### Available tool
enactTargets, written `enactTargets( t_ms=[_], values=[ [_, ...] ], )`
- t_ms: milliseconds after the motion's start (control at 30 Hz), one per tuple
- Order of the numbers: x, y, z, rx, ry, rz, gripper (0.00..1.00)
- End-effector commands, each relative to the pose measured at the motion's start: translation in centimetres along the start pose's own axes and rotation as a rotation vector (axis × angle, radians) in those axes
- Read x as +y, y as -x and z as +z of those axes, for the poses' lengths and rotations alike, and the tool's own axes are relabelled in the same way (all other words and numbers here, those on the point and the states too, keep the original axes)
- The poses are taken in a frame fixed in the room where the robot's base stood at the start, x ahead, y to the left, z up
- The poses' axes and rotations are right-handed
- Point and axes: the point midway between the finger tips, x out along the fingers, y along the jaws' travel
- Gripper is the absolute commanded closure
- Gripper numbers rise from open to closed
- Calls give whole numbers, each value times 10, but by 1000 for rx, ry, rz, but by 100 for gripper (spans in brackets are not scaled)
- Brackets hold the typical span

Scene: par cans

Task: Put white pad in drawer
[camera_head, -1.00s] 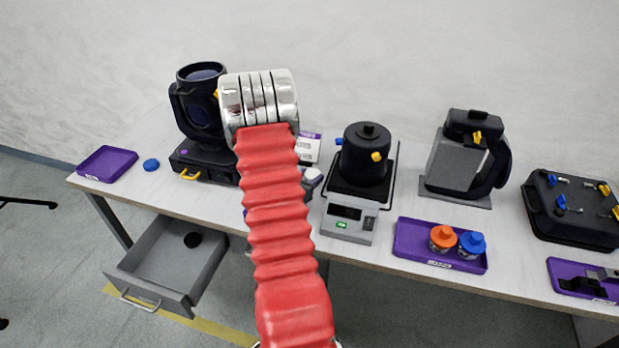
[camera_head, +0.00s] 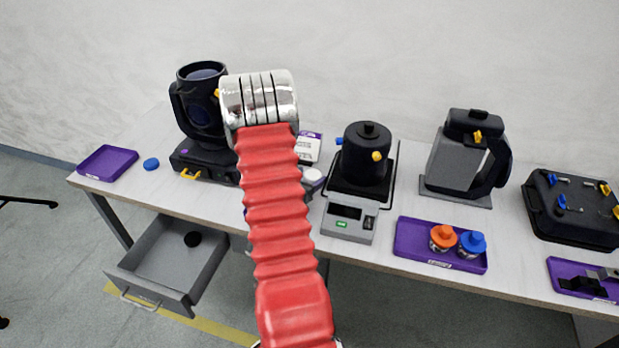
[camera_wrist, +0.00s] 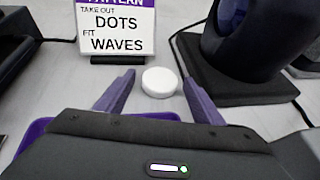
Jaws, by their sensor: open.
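The white pad (camera_wrist: 159,82) is a small round disc on the table in the wrist view, just past and between my fingertips, not touching either. In the head view a whitish round top (camera_head: 313,176) shows just right of my red arm, partly hidden; I cannot tell for sure that it is the pad. My gripper (camera_wrist: 158,90) is open, with two purple fingers apart and nothing between them. In the head view my arm hides the gripper. The grey drawer (camera_head: 165,262) stands pulled out under the table's left end, with a black round disc (camera_head: 192,239) inside at the back.
A sign card (camera_wrist: 116,28) stands behind the pad, and a black lamp base (camera_wrist: 235,75) is close on its right. A purple tray (camera_wrist: 30,130) lies at the near left. In the head view, a scale (camera_head: 349,218) with a black can stands right of my arm.

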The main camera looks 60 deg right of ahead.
Motion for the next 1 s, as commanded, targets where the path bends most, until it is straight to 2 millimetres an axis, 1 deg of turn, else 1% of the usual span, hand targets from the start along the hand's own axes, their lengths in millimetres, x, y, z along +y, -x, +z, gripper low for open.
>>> enactTargets(
  t_ms=[133,267,600,800,900,1000],
  values=[
    [1,7,2,0,0,1,38],
    [1,22,2,0,1,2,38],
    [1,81,2,-1,1,4,38],
    [1,110,1,0,0,2,38],
    [1,117,2,0,0,2,38],
    [0,121,1,0,0,0,38]
  ],
)
